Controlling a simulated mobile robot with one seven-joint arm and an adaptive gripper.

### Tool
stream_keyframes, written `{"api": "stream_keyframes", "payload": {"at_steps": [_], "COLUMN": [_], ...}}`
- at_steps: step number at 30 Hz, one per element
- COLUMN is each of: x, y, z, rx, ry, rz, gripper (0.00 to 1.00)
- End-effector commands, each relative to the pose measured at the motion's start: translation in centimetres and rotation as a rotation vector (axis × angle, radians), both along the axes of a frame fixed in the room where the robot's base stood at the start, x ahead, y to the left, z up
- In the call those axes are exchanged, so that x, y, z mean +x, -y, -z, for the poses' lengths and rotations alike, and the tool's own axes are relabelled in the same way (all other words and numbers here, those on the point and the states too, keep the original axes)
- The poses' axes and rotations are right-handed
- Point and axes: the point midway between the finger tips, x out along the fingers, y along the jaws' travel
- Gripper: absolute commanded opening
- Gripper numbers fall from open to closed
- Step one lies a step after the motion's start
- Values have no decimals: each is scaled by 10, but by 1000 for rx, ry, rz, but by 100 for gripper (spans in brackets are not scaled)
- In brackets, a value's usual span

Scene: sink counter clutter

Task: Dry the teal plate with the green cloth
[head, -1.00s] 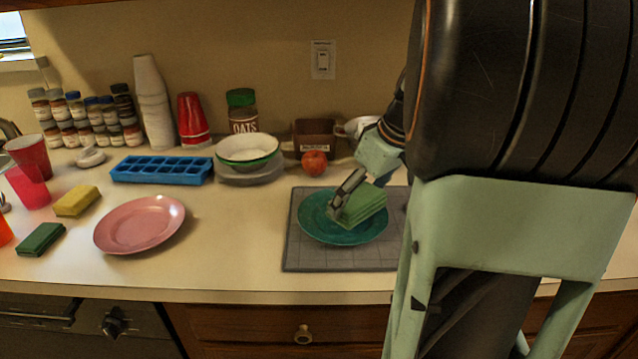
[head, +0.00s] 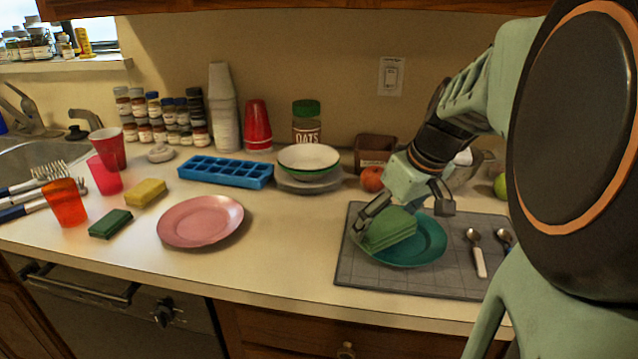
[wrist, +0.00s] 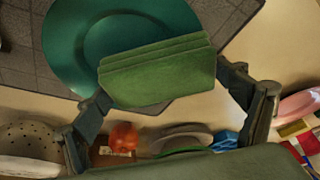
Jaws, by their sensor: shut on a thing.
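The teal plate (head: 428,244) lies on the grey mat at the right of the counter. The green cloth (head: 388,232) is a folded, layered block over the left part of the plate. My gripper (head: 402,214) is shut on the cloth from above, one finger on each side. In the wrist view the cloth (wrist: 160,75) sits between the two fingers of my gripper (wrist: 163,88), and the plate (wrist: 75,50) shows behind it. The cloth hides part of the plate, and I cannot tell how firmly they touch.
The grey mat (head: 360,272) also holds spoons (head: 477,255) right of the plate. A pink plate (head: 200,221), dark green sponge (head: 111,223) and yellow sponge (head: 146,192) lie left. Bowls (head: 308,160) and an apple (head: 372,179) stand behind. Counter between the plates is clear.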

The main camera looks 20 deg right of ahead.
Motion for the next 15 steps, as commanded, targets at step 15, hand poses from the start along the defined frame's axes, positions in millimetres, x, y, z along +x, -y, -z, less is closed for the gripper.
{"api": "stream_keyframes", "payload": {"at_steps": [15], "x": [-5], "y": [32], "z": [1], "rx": [0], "ry": [-2], "rz": [1], "gripper": [70]}}
